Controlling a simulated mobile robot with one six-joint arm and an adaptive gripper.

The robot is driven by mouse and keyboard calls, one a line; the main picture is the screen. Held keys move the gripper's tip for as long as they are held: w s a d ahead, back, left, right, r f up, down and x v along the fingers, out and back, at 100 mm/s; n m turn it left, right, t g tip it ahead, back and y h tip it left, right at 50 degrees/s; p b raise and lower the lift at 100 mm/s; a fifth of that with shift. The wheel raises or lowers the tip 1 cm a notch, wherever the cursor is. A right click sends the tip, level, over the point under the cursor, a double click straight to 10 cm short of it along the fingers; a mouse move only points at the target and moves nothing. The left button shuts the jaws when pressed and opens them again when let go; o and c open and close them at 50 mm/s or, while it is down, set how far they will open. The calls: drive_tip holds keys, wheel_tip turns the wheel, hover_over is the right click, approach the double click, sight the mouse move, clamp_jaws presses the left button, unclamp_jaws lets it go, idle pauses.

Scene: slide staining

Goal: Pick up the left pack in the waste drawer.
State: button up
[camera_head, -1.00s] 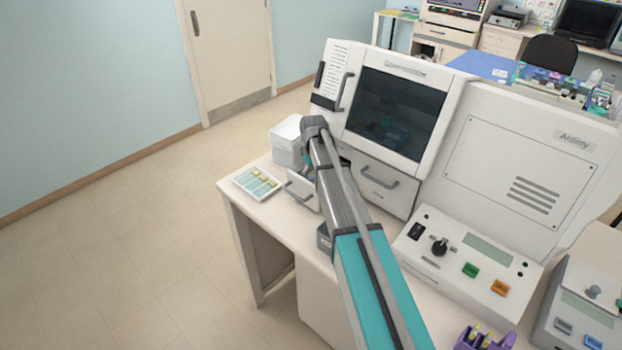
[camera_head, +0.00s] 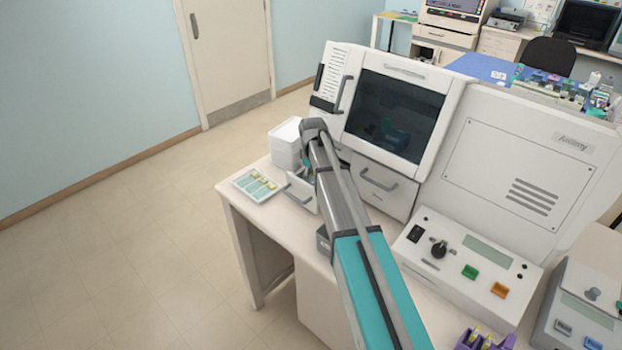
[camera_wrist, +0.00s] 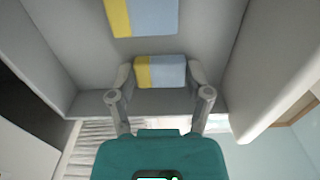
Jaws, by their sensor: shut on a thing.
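The open waste drawer (camera_head: 301,193) sticks out from the machine's lower left front. The wrist view looks down into its grey inside (camera_wrist: 220,60). Two blue packs with yellow ends lie there. My gripper (camera_wrist: 160,74) has its fingers on both ends of the nearer pack (camera_wrist: 168,71) and is shut on it. The pack appears to lie at the drawer floor; I cannot tell whether it is clear of it. The other pack (camera_wrist: 152,16) lies apart, at the picture's top edge. In the head view my arm hides the fingers and both packs.
A white box (camera_head: 286,143) stands just left of the drawer. A tray of slides (camera_head: 258,184) lies on the bench beside it. A second, closed drawer (camera_head: 380,190) with a handle is to the right. The drawer walls stand close around my gripper.

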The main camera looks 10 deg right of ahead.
sight(312, 178)
drive_tip(key=shift+r, duration=0.2)
wheel_tip(312, 178, up, 3)
drive_tip(key=p, duration=0.3)
drive_tip(key=s+a+r+p, duration=0.2)
drive_tip(key=s+r+p, duration=0.7)
drive_tip(key=s, duration=0.5)
drive_tip(key=shift+r+p, duration=0.3)
drive_tip(key=shift+p, duration=0.2)
drive_tip(key=shift+w+a, duration=0.1)
